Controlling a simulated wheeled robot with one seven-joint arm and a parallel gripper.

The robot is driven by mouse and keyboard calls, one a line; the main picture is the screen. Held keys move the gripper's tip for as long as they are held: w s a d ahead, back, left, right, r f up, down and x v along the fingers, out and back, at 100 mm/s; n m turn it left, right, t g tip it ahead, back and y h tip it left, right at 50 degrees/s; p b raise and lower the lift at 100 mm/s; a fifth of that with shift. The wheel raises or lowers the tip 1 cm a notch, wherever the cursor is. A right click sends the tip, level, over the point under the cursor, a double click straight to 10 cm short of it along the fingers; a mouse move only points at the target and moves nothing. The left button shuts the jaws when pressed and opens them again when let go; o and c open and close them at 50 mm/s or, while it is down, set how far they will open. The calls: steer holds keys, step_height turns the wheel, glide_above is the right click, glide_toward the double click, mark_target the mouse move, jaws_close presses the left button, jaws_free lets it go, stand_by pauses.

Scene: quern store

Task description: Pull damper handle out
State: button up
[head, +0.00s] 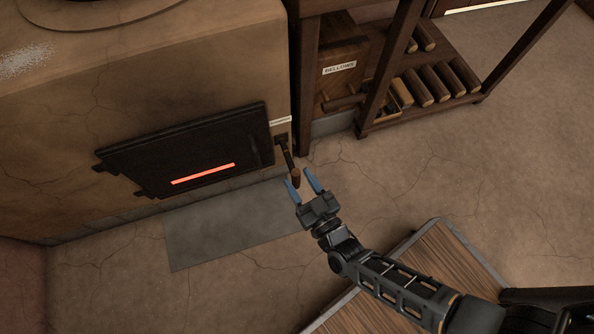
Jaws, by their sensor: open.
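The damper handle (295,177) is a dark rod with a brown wooden end. It sticks out from the right part of the oven front, just right of the black oven door, under a small white label (281,121) too small to read. My gripper (302,181) has blue fingertips and is open. Its fingers are on either side of the handle's wooden end in the picture. I cannot tell whether they touch it or are at its exact depth.
The black oven door (190,150) has a glowing orange slot. A grey plate (225,232) lies on the floor before it. A box labelled BELLOWS (340,68) and a wooden rack (480,97) with several logs stand at the right. A slatted wooden surface (445,250) lies below right.

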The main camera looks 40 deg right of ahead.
steer(key=shift+s+a+p, duration=0.2)
steer(key=shift+s+p, duration=0.05)
steer(key=shift+s, duration=1.25)
steer(key=shift+s+a+p, duration=0.15)
steer(key=shift+s+p, duration=0.05)
steer(key=shift+s, duration=1.25)
